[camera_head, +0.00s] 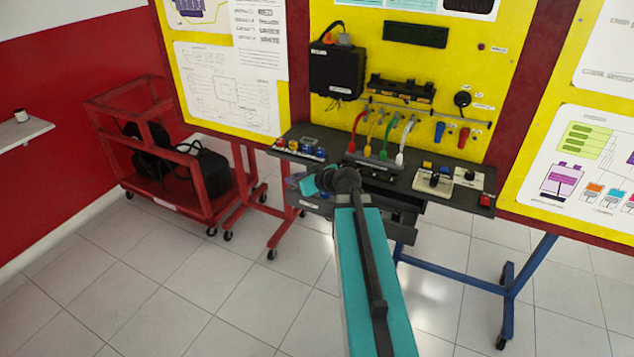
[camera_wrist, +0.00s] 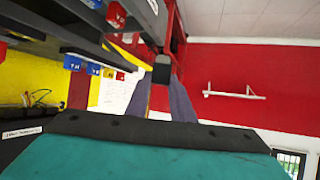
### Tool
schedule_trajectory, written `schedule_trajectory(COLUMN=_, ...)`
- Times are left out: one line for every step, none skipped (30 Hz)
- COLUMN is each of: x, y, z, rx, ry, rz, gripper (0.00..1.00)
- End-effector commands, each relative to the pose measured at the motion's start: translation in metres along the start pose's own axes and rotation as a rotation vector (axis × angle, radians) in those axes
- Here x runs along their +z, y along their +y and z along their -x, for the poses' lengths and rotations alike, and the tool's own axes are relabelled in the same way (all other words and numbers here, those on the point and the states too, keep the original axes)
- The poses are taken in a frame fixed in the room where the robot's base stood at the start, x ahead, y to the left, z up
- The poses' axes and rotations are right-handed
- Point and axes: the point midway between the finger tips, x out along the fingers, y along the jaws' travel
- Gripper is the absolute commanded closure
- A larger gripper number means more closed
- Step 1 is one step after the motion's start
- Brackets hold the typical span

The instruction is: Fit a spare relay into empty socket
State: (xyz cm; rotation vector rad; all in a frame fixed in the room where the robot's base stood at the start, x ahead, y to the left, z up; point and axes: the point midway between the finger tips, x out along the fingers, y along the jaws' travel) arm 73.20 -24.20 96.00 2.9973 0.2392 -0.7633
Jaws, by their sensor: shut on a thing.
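In the head view my gripper (camera_head: 296,182) is just below and in front of the left end of the dark bench shelf (camera_head: 340,160); the held block is too small to make out there. Labelled blue (camera_wrist: 93,69) and red (camera_wrist: 120,76) blocks also show in the wrist view. I cannot make out the empty socket.
A drawer (camera_head: 402,222) stands open below the shelf. Coloured cables (camera_head: 382,138) and switch boxes (camera_head: 433,181) occupy the shelf's middle and right. A red wheeled cart (camera_head: 190,185) stands left. The tiled floor is clear in front.

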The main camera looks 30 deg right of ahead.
Motion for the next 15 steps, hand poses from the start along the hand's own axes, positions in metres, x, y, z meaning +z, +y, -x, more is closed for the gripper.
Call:
schedule_trajectory(x=-0.006, y=-0.013, z=-0.004, rx=0.008, ry=0.002, rz=-0.003, gripper=1.0)
schedule_trajectory(x=-0.009, y=-0.017, z=-0.007, rx=0.016, ry=0.0, rz=-0.007, gripper=1.0)
schedule_trajectory(x=-0.013, y=-0.025, z=-0.01, rx=0.026, ry=0.001, rz=-0.012, gripper=1.0)
schedule_trajectory(x=-0.016, y=-0.03, z=-0.012, rx=0.032, ry=0.001, rz=-0.016, gripper=1.0)
schedule_trajectory(x=-0.02, y=-0.035, z=-0.014, rx=0.04, ry=0.001, rz=-0.019, gripper=1.0)
schedule_trajectory(x=-0.025, y=-0.042, z=-0.017, rx=0.049, ry=0.002, rz=-0.024, gripper=1.0)
schedule_trajectory(x=-0.029, y=-0.048, z=-0.019, rx=0.056, ry=0.002, rz=-0.027, gripper=1.0)
schedule_trajectory(x=-0.032, y=-0.053, z=-0.021, rx=0.061, ry=0.002, rz=-0.031, gripper=1.0)
schedule_trajectory(x=-0.036, y=-0.061, z=-0.023, rx=0.07, ry=0.002, rz=-0.035, gripper=1.0)
schedule_trajectory(x=-0.04, y=-0.066, z=-0.025, rx=0.076, ry=0.002, rz=-0.038, gripper=1.0)
schedule_trajectory(x=-0.043, y=-0.072, z=-0.027, rx=0.081, ry=0.001, rz=-0.04, gripper=1.0)
schedule_trajectory(x=-0.049, y=-0.08, z=-0.029, rx=0.088, ry=0.002, rz=-0.043, gripper=1.0)
schedule_trajectory(x=-0.052, y=-0.085, z=-0.03, rx=0.094, ry=0.003, rz=-0.046, gripper=1.0)
schedule_trajectory(x=-0.056, y=-0.091, z=-0.031, rx=0.098, ry=0.002, rz=-0.049, gripper=1.0)
schedule_trajectory(x=-0.061, y=-0.099, z=-0.033, rx=0.104, ry=0.002, rz=-0.052, gripper=1.0)
